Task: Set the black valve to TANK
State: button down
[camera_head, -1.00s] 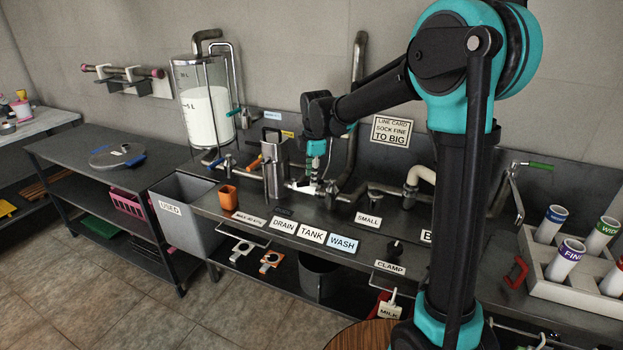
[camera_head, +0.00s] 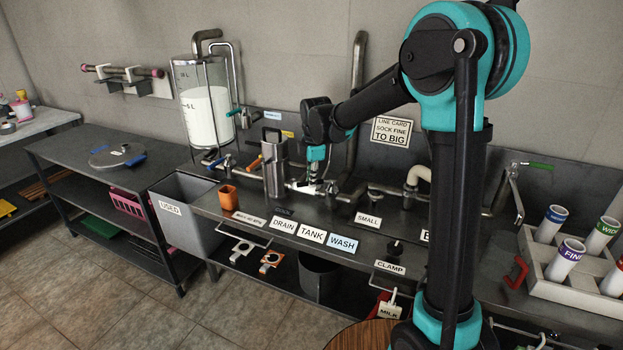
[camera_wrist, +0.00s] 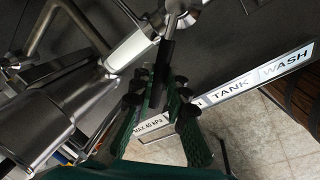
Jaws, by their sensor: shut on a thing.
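The black valve handle (camera_wrist: 166,58) extends from a bright metal valve body (camera_wrist: 180,12) in the wrist view. My gripper (camera_wrist: 160,90), with green fingers and black pads, is shut on this handle. In the head view my gripper (camera_head: 313,180) is down at the pipework behind the label row, and the handle is too small to make out. The TANK label (camera_head: 312,233) sits between DRAIN (camera_head: 284,225) and WASH (camera_head: 343,243) on the bench front. In the wrist view TANK (camera_wrist: 233,91) and WASH (camera_wrist: 285,65) are readable, while my fingers cover most of DRAIN.
A steel cylinder (camera_head: 273,165) stands close left of my gripper. Pipes run along the bench to both sides. An orange cup (camera_head: 227,195) and the grey USED bin (camera_head: 186,215) are farther left. A rack of labelled tubes (camera_head: 580,262) stands at the right.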

dwell(0.3)
jog(key=s+d+n+g+y, duration=0.1)
jog(key=s+d+n, duration=0.3)
jog(key=n, duration=0.5)
jog(key=shift+d+n, duration=0.4)
jog(key=shift+s, duration=0.1)
dwell(0.5)
jog(key=c, duration=1.5)
grip_release()
jog(key=shift+r, duration=0.1)
